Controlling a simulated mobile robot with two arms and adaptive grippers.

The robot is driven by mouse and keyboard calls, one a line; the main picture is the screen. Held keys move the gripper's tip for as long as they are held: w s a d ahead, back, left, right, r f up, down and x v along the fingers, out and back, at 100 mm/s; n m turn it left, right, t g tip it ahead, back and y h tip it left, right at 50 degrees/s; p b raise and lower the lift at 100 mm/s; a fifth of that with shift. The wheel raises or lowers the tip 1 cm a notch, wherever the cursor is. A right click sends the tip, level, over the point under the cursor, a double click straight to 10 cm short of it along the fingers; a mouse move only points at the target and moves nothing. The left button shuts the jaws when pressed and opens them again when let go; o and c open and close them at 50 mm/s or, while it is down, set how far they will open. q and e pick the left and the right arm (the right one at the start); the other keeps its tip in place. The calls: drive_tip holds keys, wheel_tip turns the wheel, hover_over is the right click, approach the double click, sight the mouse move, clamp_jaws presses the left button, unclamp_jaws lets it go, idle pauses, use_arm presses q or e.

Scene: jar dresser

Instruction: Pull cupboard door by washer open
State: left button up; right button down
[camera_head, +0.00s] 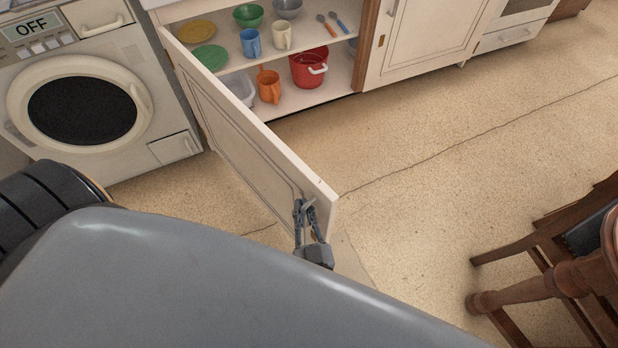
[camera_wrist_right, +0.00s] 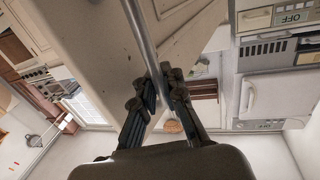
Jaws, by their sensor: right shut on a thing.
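The cupboard door (camera_head: 245,140) by the washer (camera_head: 85,105) stands wide open, swung out from its hinge side next to the washer. My right gripper (camera_head: 305,212) is at the door's free edge, shut on the door handle. In the right wrist view the gripper (camera_wrist_right: 163,85) closes around the metal bar handle (camera_wrist_right: 142,40), with the pale door face beside it. My left gripper is not in view.
The open cupboard shows shelves (camera_head: 325,92) with a red pot (camera_head: 309,67), an orange jug (camera_head: 268,86), cups, bowls and plates. The floor (camera_head: 430,160) between is clear.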

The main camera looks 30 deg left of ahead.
drive_tip(key=shift+d+f, duration=0.25)
drive_tip(key=c, duration=1.7)
unclamp_jaws()
drive_tip(key=shift+s+d, duration=0.1)
drive_tip(key=shift+r, duration=0.2)
drive_tip(key=v, duration=1.2)
